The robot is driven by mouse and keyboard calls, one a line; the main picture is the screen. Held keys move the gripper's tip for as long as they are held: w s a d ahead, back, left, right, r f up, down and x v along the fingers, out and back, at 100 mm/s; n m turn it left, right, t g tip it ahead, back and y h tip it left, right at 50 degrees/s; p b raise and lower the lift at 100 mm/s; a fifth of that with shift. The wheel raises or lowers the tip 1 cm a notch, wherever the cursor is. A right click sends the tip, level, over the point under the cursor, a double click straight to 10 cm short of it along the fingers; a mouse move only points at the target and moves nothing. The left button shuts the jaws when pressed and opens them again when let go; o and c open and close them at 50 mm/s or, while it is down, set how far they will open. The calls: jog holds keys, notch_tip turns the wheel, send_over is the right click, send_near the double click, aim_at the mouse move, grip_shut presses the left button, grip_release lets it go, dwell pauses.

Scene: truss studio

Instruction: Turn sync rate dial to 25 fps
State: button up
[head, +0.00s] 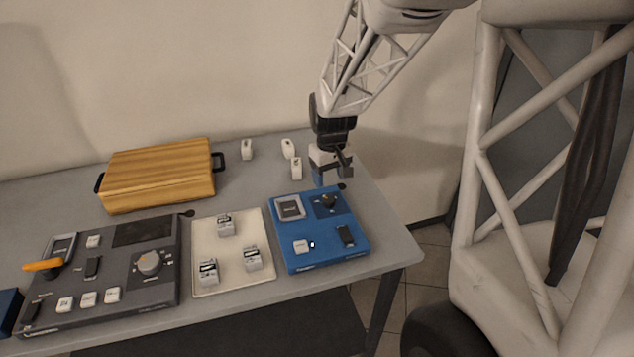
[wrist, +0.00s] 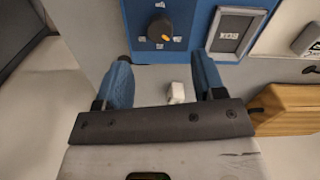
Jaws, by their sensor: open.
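The blue box (head: 322,231) lies on the table's right end. Its black dial (head: 328,201) is at the box's far right corner. In the wrist view the dial (wrist: 158,27) has an orange mark pointing to the lower right, with small white labels around it, too small to read. A grey dial (head: 149,263) sits on the dark console (head: 112,274); I cannot tell from labels which is the sync rate dial. My gripper (head: 331,179) is open, just behind the blue box and apart from the dial. Its blue fingers (wrist: 160,62) show either side below the dial.
A framed display (wrist: 236,32) sits beside the black dial. A cream tray (head: 233,275) with several small grey modules lies left of the blue box. A wooden case (head: 158,176) and small white blocks (head: 296,168) stand behind. The table's right edge is close.

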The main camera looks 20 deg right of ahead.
aim_at(329, 199)
jog(key=shift+f, duration=0.2)
dwell(0.3)
jog(key=shift+f, duration=3.85)
jog(key=c, duration=0.9)
